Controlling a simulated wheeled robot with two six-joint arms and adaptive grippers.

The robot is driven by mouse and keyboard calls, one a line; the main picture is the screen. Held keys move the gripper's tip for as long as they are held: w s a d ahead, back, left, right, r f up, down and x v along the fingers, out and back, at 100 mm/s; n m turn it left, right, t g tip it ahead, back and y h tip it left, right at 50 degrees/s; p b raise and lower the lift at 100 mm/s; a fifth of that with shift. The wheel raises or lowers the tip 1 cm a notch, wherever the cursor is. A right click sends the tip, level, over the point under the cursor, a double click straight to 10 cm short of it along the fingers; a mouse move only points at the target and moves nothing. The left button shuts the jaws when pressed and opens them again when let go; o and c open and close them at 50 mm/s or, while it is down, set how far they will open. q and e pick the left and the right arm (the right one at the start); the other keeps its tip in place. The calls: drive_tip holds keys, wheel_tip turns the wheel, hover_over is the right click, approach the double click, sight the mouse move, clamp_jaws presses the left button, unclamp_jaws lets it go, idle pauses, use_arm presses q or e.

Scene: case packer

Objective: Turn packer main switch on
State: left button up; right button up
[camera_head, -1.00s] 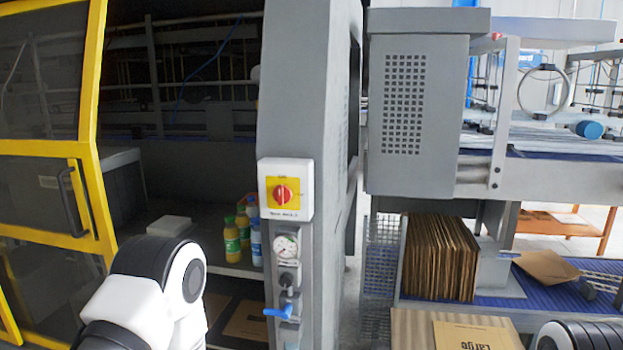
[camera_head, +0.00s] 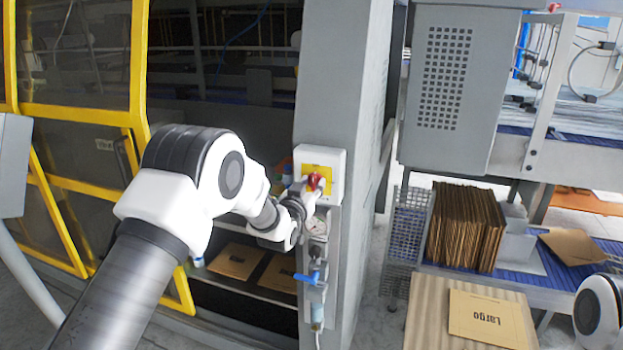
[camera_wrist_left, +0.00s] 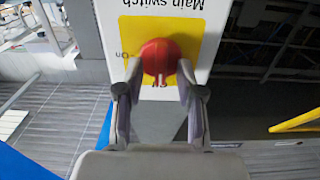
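The main switch is a red round knob (camera_head: 315,182) on a yellow plate in a white box (camera_head: 333,160) on the grey cabinet post. In the left wrist view the red knob (camera_wrist_left: 160,60) shows upside down, with an "On" label beside it and "Main switch" lettering above. Its small grip points down in that picture, away from the lettering. My left gripper (camera_wrist_left: 160,75) is at the switch, its fingertips on either side of the knob's lower part. The fingers stand apart; whether they touch the knob is hard to tell. My right gripper is out of view.
Below the switch are a gauge (camera_head: 318,228) and a blue valve handle (camera_head: 306,277). A yellow-framed door (camera_head: 140,80) stands at left. Cardboard sheets (camera_head: 465,228) and a "Large" box (camera_head: 488,318) are at right. Bare floor lies between post and conveyor.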

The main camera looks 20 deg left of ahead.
use_arm(q)
drive_tip(key=shift+a, duration=0.1)
clamp_jaws()
drive_tip(key=shift+f+m+b, duration=0.15)
drive_tip(key=shift+m+b, duration=0.25)
drive_tip(key=shift+b, duration=0.35)
drive_tip(key=m+b, duration=0.6)
drive_tip(key=b, duration=0.1)
drive_tip(key=m+b, duration=0.3)
drive_tip(key=shift+d+f, duration=0.2)
drive_tip(key=shift+d, duration=0.05)
drive_tip(key=m+b, duration=0.4)
drive_tip(key=shift+m, duration=0.3)
drive_tip(key=shift+m+b, duration=1.2)
drive_tip(key=shift+m, duration=0.6)
drive_tip(key=shift+r, duration=0.1)
